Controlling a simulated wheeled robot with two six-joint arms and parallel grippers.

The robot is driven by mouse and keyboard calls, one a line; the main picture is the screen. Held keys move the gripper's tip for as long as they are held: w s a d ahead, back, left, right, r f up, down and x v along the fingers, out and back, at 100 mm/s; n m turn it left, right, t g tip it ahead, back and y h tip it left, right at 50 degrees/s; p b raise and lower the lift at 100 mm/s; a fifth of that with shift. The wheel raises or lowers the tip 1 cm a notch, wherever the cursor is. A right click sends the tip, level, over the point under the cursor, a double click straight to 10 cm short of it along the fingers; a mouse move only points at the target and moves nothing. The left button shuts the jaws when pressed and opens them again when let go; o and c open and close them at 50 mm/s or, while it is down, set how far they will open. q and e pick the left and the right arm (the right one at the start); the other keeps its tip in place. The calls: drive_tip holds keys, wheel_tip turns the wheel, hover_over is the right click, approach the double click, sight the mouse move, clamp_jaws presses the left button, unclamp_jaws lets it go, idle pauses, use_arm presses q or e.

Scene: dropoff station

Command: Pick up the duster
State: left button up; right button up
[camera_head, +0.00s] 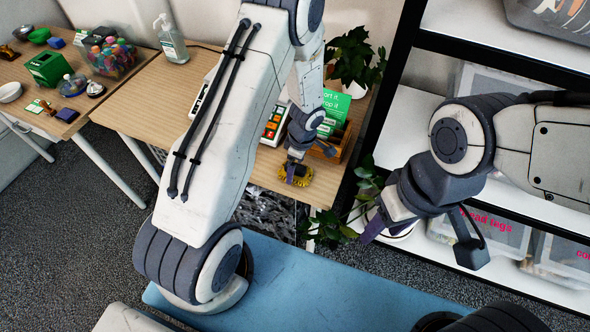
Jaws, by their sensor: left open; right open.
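A small yellow object (303,178), which looks like the duster, lies near the front right edge of the wooden table. My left gripper (292,171) points down right at it, and a fingertip overlaps it in the picture. The jaws are open; I cannot tell whether they touch it. The fingers hide part of the yellow object. My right gripper (420,237) is open and empty, off to the right in front of the shelf.
A wooden box with green cards (335,128) stands just behind the yellow object. A potted plant (354,60) is at the back, and another plant (369,187) is beside the table. The black-framed shelf (397,75) is on the right. A pump bottle (173,45) stands back left.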

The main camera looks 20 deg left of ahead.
sight(298, 166)
use_arm(q)
drive_tip(key=shift+a+f, duration=0.1)
drive_tip(key=shift+f, duration=0.6)
drive_tip(key=c, duration=1.3)
drive_tip(key=shift+c, duration=0.2)
drive_tip(key=shift+r, duration=0.5)
drive_tip(key=r, duration=0.1)
drive_tip(key=d+r, duration=0.1)
drive_tip(key=r, duration=0.1)
drive_tip(key=shift+r+b, duration=0.3)
drive_tip(key=shift+b, duration=0.05)
drive_tip(key=d+r+b, duration=0.1)
drive_tip(key=d+r, duration=0.5)
drive_tip(key=d, duration=0.4)
drive_tip(key=shift+s+d+r+b, duration=0.25)
drive_tip(key=shift+s+d+b, duration=0.1)
drive_tip(key=shift+s+b, duration=0.1)
drive_tip(key=o, duration=0.6)
drive_tip(key=c, duration=0.4)
